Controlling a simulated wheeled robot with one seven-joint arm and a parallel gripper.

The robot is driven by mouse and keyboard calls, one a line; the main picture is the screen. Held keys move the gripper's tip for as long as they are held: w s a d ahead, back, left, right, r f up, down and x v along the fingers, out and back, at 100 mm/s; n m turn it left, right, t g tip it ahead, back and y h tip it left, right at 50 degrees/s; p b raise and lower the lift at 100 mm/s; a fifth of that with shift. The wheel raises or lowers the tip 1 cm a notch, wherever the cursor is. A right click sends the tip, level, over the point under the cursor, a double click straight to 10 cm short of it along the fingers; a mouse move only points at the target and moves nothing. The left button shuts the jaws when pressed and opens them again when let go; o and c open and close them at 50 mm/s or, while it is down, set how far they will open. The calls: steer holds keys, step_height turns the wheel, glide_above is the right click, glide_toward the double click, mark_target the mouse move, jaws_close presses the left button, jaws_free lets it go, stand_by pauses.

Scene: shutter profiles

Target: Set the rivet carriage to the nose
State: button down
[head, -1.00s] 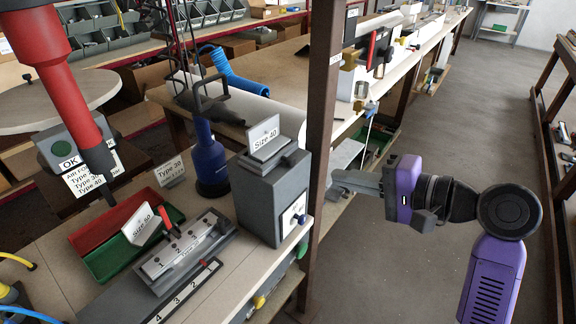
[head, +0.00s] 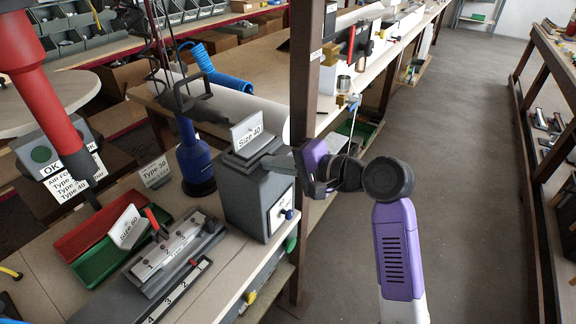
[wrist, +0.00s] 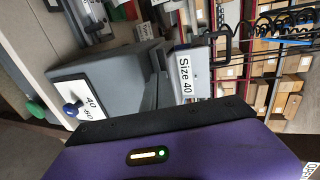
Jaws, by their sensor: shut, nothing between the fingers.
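A grey fixture (head: 215,243) on the bench carries a light plate numbered 1, 2, 3 (head: 172,245) and a red handle (head: 153,217). A scale strip with numbers (head: 183,287) lies along its front. I cannot tell which part is the rivet carriage or the nose. My gripper (head: 284,163) is shut and empty, at the right of the grey box (head: 246,200), close to its top. I cannot tell whether it touches. The box has a dial plate with a blue knob (head: 288,214); the wrist view shows this knob (wrist: 72,110) beside the marks 40 and 60.
A "Size 40" sign (head: 247,131) stands on the box. A brown post (head: 303,80) rises just behind my gripper. Red (head: 95,228) and green (head: 100,262) trays, a blue bottle (head: 194,160) and a red tool (head: 40,80) are at left. The aisle floor (head: 450,130) is clear.

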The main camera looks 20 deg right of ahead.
mark_target(254, 154)
steer(key=shift+w+a, duration=0.15)
steer(key=shift+w, duration=0.05)
steer(key=w+a+p, duration=0.1)
steer(key=w, duration=0.1)
steer(key=w+a, duration=0.2)
steer(key=shift+w+a+r+p, duration=0.1)
steer(key=shift+w+a+p, duration=0.05)
steer(key=shift+w+p, duration=0.2)
steer(key=shift+a, duration=0.1)
steer(key=shift+s, duration=0.1)
